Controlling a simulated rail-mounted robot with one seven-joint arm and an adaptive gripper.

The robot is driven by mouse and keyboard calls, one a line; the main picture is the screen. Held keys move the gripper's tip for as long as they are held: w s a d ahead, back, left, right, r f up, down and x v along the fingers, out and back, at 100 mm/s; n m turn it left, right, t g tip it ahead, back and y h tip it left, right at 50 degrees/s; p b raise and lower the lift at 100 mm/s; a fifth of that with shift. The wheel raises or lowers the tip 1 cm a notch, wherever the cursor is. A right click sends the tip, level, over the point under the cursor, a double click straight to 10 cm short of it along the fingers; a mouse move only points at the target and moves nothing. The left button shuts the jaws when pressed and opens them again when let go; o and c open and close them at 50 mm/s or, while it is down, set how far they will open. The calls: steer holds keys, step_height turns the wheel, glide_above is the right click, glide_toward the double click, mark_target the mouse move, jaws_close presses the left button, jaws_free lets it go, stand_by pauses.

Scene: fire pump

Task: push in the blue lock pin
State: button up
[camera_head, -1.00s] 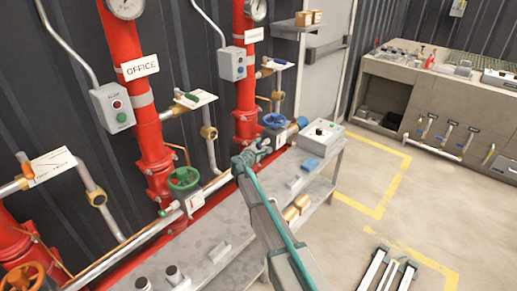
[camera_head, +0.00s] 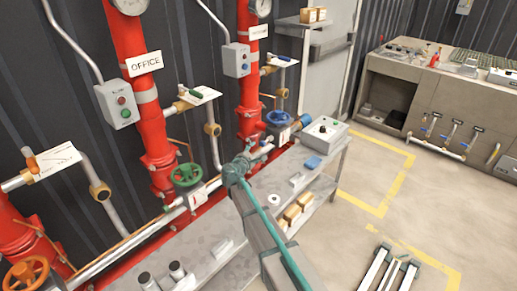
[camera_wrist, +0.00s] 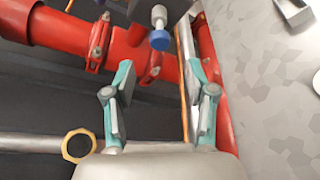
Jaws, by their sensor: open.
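In the wrist view, a short pale stem with a blue round end (camera_wrist: 159,40) points down toward me in front of a red pipe. It looks like the blue lock pin. My gripper (camera_wrist: 162,82) is open and empty, its teal-and-grey fingers spread to either side below the blue end, not touching it. In the head view my gripper (camera_head: 250,153) is at the pipework between the green handwheel (camera_head: 186,175) and the blue handwheel (camera_head: 278,118). I cannot clearly make out the pin there; the arm and gripper may hide it.
Red riser pipes (camera_head: 145,110) and a horizontal pale pipe run along the dark wall. Open floor lies to the right.

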steer(key=shift+v, duration=1.05)
steer(key=s+d+f+m+g+y, duration=0.1)
steer(key=s+d+f+m+g, duration=0.25)
steer(key=s+f, duration=0.6)
steer(key=s+d+f+m+g, duration=0.3)
steer(key=s+f+m+g, duration=0.15)
steer(key=s+f, duration=0.5)
steer(key=s+d+f+m+g+y, duration=0.1)
steer(key=s+d+f+m+g, duration=0.25)
steer(key=s+f, duration=0.55)
steer(key=s+d+f+m+g+y, duration=0.1)
steer(key=s+f+m+g, duration=0.1)
steer(key=s, duration=1.1)
steer(key=s+d+f+m+g+y, duration=0.1)
steer(key=s+f+m+g+y, duration=0.1)
steer(key=s, duration=1.1)
steer(key=s+d+f+m+g+y, duration=0.1)
steer(key=s+f+g, duration=0.4)
steer(key=s, duration=0.8)
steer(key=shift+s+f+m+y, duration=0.45)
steer(key=shift+f+m, duration=0.4)
steer(key=shift+m, duration=0.4)
